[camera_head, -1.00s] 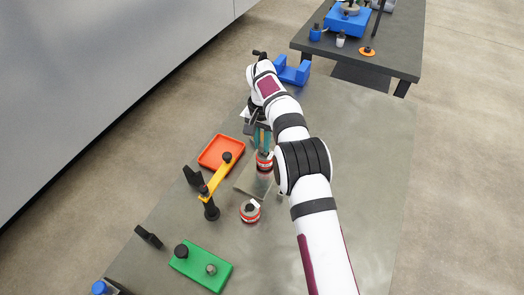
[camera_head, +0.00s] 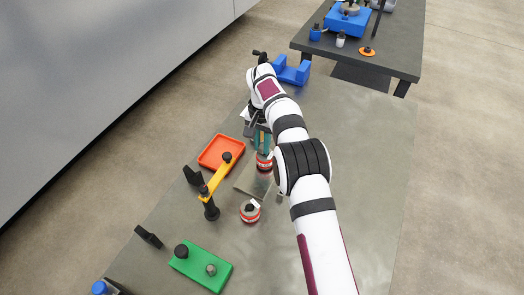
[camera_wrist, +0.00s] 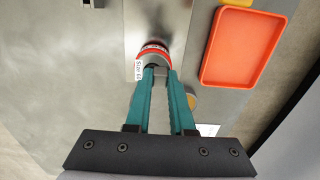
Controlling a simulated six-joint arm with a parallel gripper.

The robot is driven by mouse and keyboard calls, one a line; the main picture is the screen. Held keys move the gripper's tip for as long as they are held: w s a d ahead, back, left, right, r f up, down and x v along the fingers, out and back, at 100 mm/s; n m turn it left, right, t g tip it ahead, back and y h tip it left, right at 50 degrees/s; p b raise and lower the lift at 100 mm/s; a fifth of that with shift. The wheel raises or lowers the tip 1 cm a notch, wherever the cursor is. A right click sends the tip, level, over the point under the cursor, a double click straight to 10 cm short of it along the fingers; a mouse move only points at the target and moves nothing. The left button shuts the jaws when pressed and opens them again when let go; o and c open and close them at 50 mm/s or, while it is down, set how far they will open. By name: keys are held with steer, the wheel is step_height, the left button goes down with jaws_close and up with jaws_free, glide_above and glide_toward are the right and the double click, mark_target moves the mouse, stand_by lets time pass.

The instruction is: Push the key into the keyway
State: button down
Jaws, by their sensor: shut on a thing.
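My gripper (camera_wrist: 157,72) points at a red-banded round piece (camera_wrist: 154,49) with a white lettered tag. Its teal fingers are closed in on a small grey part at the near side of that piece. I take the grey part to be the key, but the fingertips hide most of it. I cannot tell whether it is separate from the red-banded piece or how deep it sits. No keyway slot is clearly visible. In the head view the red-banded piece (camera_head: 264,162) shows below my gripper. A second red-banded, tagged piece (camera_head: 250,212) stands nearer, apart from my gripper.
An orange tray (camera_head: 219,152) lies left of my gripper. A yellow arm on a black post (camera_head: 216,180) stands near it. A green block (camera_head: 201,267) with knobs is at the near left, a blue cradle (camera_head: 293,74) at the far end. The table's right side is clear.

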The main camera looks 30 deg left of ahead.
steer(key=c, duration=0.7)
jaws_free()
step_height(320, 180, up, 12)
steer(key=s+d+r+m, duration=0.1)
steer(key=s+d+r, duration=0.25)
steer(key=d, duration=0.35)
steer(key=s+d+r+m, duration=0.1)
steer(key=s+d+r, duration=0.1)
steer(key=d+r, duration=0.35)
steer(key=s+d+r, duration=0.3)
steer(key=d, duration=0.5)
steer(key=s+d+f+m, duration=0.1)
steer(key=s+d+f, duration=0.2)
steer(key=s, duration=0.5)
steer(key=s+d+f+m+y, duration=0.1)
steer(key=s+d+f, duration=0.2)
steer(key=s, duration=0.4)
steer(key=s+d+f+m, duration=0.1)
steer(key=s+d+f, duration=0.2)
steer(key=s, duration=0.5)
steer(key=shift+s+d+m+y, duration=0.3)
steer(key=shift+s+d+y, duration=0.1)
steer(key=shift+d, duration=0.15)
